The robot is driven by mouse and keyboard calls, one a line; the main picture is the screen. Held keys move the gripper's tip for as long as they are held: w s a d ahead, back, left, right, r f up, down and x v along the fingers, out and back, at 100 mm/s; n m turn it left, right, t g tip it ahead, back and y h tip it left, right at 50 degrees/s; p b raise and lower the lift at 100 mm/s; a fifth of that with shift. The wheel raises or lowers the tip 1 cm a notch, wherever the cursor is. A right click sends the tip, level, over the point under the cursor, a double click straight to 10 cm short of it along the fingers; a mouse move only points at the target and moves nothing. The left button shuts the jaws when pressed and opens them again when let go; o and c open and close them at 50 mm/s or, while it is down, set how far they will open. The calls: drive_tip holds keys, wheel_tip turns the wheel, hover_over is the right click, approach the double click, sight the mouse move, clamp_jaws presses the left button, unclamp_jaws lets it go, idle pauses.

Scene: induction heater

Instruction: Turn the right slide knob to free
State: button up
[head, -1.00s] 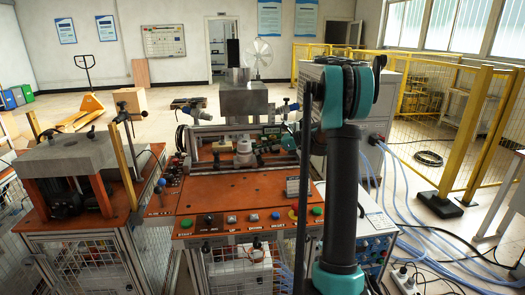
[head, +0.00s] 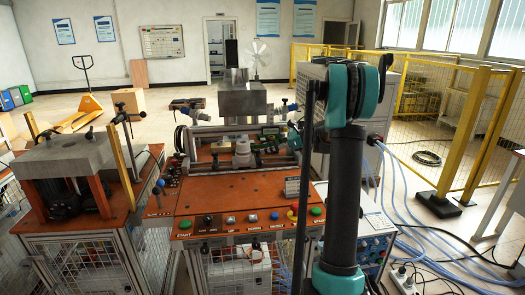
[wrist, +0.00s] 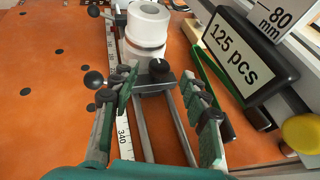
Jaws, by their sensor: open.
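In the wrist view my gripper (wrist: 162,100) is open, with its two green fingers spread wide over a slide rail. A black round knob (wrist: 160,68) stands on a dark slide block, centred in the gap just beyond the fingertips. Nothing is seen held, and I cannot tell whether either finger touches the knob. Just beyond the knob are white cylinders (wrist: 147,25), which also show on the machine in the head view (head: 242,150). The knob's turn position is unclear. In the head view my arm hides part of the machine's right side.
A ruler scale (wrist: 124,128) runs along the rail. A black-framed "125 pcs" display (wrist: 245,58) stands close on the right, with a yellow button (wrist: 302,133) nearer. The orange top (wrist: 45,100) is mostly clear there.

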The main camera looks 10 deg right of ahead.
drive_tip(key=v, duration=0.8)
drive_tip(key=shift+d, duration=0.25)
drive_tip(key=shift+s+r, duration=0.1)
drive_tip(key=shift+s, duration=0.05)
